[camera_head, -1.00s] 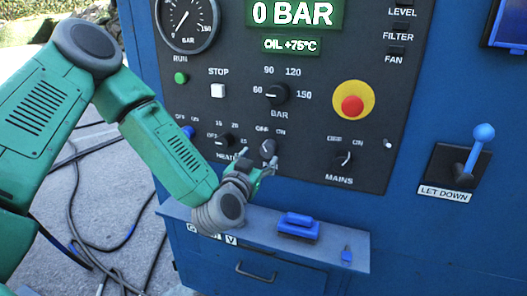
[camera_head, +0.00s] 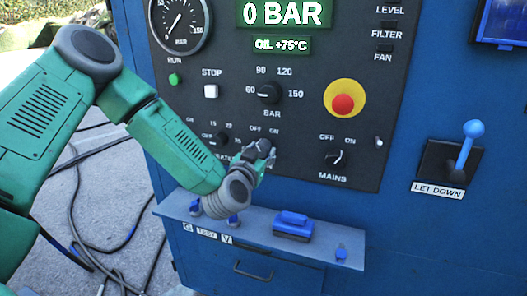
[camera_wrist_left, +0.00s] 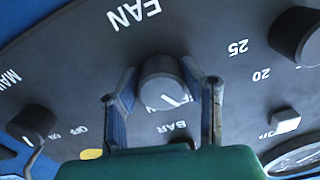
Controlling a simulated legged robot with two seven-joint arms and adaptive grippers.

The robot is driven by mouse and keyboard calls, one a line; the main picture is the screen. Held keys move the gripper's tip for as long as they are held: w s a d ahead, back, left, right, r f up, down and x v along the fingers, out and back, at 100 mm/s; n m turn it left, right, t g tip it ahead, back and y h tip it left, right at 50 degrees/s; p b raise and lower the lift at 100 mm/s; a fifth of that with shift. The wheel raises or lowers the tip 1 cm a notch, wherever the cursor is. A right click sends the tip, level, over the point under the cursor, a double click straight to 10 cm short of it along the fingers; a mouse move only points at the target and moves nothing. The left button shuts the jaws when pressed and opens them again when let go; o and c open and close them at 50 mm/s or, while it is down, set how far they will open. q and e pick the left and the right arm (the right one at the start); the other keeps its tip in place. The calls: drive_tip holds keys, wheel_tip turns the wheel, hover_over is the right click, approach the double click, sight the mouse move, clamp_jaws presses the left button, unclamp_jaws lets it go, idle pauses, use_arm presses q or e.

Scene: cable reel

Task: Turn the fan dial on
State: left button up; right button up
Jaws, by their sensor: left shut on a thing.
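The fan dial is a round dark knob (camera_wrist_left: 163,84) with a pale pointer mark. In the left wrist view it sits beneath the printed word FAN, which appears upside down. My left gripper (camera_wrist_left: 165,100) has one finger on each side of the knob and is shut on it. In the head view the left gripper (camera_head: 261,153) covers most of the dial, just below its OFF and ON labels. Its exact pointer angle is hard to read there. My right gripper is not in view.
The mains dial (camera_head: 334,157) is to the right, and a red emergency button (camera_head: 342,104) is above it. The bar dial (camera_head: 269,93) is above my gripper. A grey shelf (camera_head: 345,270) below holds a blue-handled item (camera_head: 293,226). The let-down lever (camera_head: 465,150) is farther right.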

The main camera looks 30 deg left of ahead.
use_arm(q)
drive_tip(key=shift+r, duration=0.25)
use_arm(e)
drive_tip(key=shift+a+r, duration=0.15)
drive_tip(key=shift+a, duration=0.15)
